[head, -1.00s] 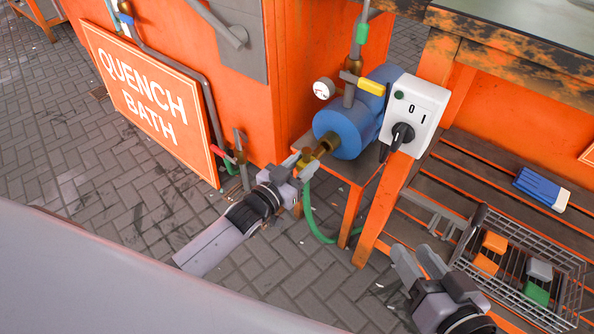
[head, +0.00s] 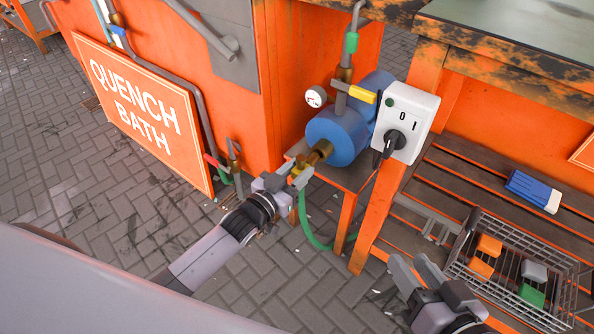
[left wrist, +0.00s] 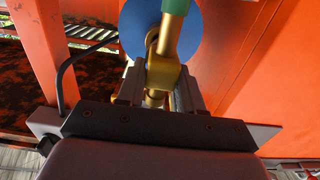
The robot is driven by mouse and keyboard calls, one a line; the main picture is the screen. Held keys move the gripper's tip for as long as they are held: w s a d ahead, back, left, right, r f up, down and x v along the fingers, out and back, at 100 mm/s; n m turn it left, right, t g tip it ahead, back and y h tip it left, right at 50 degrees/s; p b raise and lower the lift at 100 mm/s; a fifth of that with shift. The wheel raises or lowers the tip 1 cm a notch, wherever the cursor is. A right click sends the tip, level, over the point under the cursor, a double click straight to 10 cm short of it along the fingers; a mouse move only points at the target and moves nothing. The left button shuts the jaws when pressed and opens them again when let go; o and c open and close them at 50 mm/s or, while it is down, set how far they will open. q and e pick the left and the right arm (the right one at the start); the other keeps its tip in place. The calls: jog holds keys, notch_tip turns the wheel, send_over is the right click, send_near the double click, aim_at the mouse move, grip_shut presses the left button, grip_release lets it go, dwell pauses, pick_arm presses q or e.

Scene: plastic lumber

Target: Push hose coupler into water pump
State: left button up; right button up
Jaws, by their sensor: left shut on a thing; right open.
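The brass hose coupler (head: 298,169) is at the end of the green hose (head: 304,222). My left gripper (head: 291,176) is shut on it. In the left wrist view the brass coupler (left wrist: 163,73) sits between the two fingers, with the blue pump face (left wrist: 188,45) behind it. The blue water pump (head: 333,137) stands on an orange stand. Its brass port (head: 319,152) faces the coupler, and the two look in line and very close or touching; I cannot tell how deep the coupler sits. My right gripper (head: 418,270) is open and empty, low on the right.
A white switch box (head: 408,125) is beside the pump. A gauge (head: 316,97) and a yellow-handled valve (head: 361,94) are above it. A wire basket (head: 470,250) with several blocks and a blue-white object (head: 533,191) lie on the slatted shelf. The quench bath sign (head: 140,110) is at left.

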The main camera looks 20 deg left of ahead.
aim_at(307, 162)
pick_arm(q)
jog(key=shift+w+d, duration=0.2)
jog(key=shift+w, duration=0.35)
dwell(0.4)
jog(key=shift+b+x, duration=1.05)
jog(key=shift+x, duration=0.55)
jog(key=o, duration=1.7)
jog(key=shift+s+r, duration=0.1)
jog(key=shift+s, duration=0.05)
jog(key=shift+p+v, duration=1.15)
jog(key=shift+v, duration=0.1)
jog(key=shift+p+v, duration=1.35)
jog(key=shift+v, duration=0.8)
